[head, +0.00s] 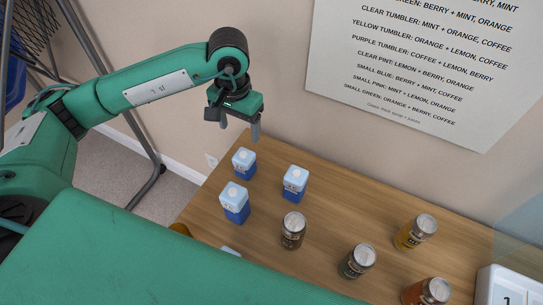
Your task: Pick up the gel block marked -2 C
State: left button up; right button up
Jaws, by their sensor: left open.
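My left gripper (239,127) is open and empty, fingers pointing down. It is above the back block and apart from it. My right gripper is not in view.
A white numbered box (508,285) is at right. A recipe poster (420,65) hangs on the wall behind.

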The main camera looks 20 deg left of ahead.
aim_at(243, 154)
pick_arm(q)
jog(key=shift+s+a+f, duration=0.1)
jog(key=shift+a+f, duration=0.05)
jog(key=shift+f, duration=0.2)
notch_tip(243, 154, down, 8)
jog(key=shift+p, duration=0.5)
jog(key=f, duration=0.2)
jog(key=f+p, duration=0.1)
jog(key=shift+s+d+f, duration=0.25)
jog(key=shift+d+f, duration=0.1)
jog(key=shift+d, duration=0.05)
jog(key=shift+f, duration=0.65)
jog(key=c, duration=1.2)
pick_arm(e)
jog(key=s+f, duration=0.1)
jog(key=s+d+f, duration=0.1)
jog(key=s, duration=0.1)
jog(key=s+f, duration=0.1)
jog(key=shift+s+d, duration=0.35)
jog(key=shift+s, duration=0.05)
pick_arm(q)
jog(key=shift+o, duration=0.2)
jog(key=shift+r, duration=0.1)
